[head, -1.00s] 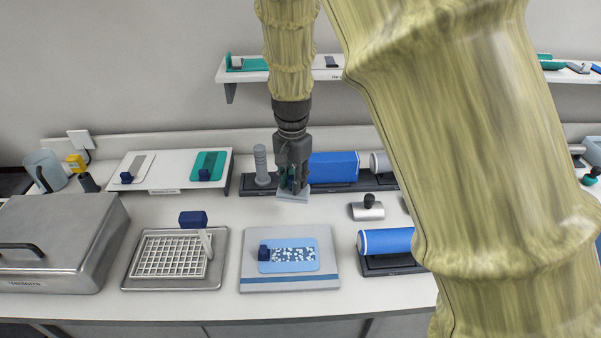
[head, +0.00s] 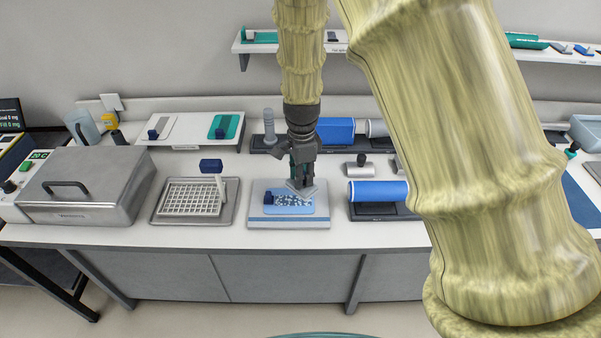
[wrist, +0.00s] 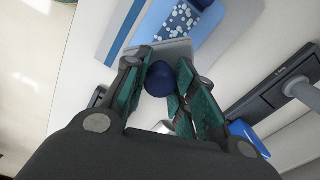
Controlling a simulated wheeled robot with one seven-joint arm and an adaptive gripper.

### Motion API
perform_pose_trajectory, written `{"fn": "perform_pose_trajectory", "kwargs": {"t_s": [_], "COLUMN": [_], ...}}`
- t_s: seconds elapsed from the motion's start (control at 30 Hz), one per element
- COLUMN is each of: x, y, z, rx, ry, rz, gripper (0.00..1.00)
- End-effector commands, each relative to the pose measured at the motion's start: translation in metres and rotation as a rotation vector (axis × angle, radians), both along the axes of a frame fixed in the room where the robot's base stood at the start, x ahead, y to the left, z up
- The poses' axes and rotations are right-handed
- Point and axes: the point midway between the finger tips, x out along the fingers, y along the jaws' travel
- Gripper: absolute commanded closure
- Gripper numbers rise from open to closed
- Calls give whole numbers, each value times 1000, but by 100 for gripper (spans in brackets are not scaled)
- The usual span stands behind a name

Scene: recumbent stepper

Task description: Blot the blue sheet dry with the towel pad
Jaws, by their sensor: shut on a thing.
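The blue sheet (head: 282,209), speckled with white drops, lies on a pale board (head: 262,222) with a blue stripe. A dark blue block sits at the sheet's left end. In the wrist view the wet sheet (wrist: 180,24) is at the top. My gripper (head: 303,177) is shut on the round dark blue knob of the flat grey towel pad (head: 304,191). The pad appears in front of the sheet's upper right part in the head view. The wrist view shows the knob between the fingers and the pad (wrist: 176,50) beyond. Whether the pad touches the sheet I cannot tell.
A tray with a white grid rack (head: 192,203) stands left of the board, and a metal lidded box (head: 85,185) farther left. A blue roller (head: 377,191) on a dark stand is close on the right. Bare counter lies between them.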

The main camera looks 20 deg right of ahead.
Motion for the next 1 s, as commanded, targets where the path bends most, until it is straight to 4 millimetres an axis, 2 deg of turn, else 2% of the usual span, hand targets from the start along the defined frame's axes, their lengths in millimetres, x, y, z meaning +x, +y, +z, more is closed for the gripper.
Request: {"fn": "perform_pose_trajectory", "kwargs": {"t_s": [0.1, 0.37, 0.4, 0.7, 1.0], "x": [-1, -1, 1, 9, 13], "y": [-2, -2, 3, 32, 43], "z": [-16, -40, -32, -36, -39], "rx": [0, 0, -1, -1, 0], "ry": [0, 0, -1, 0, -1], "rz": [-3, -2, 0, 2, 2], "gripper": [93, 93, 93, 93, 93]}}
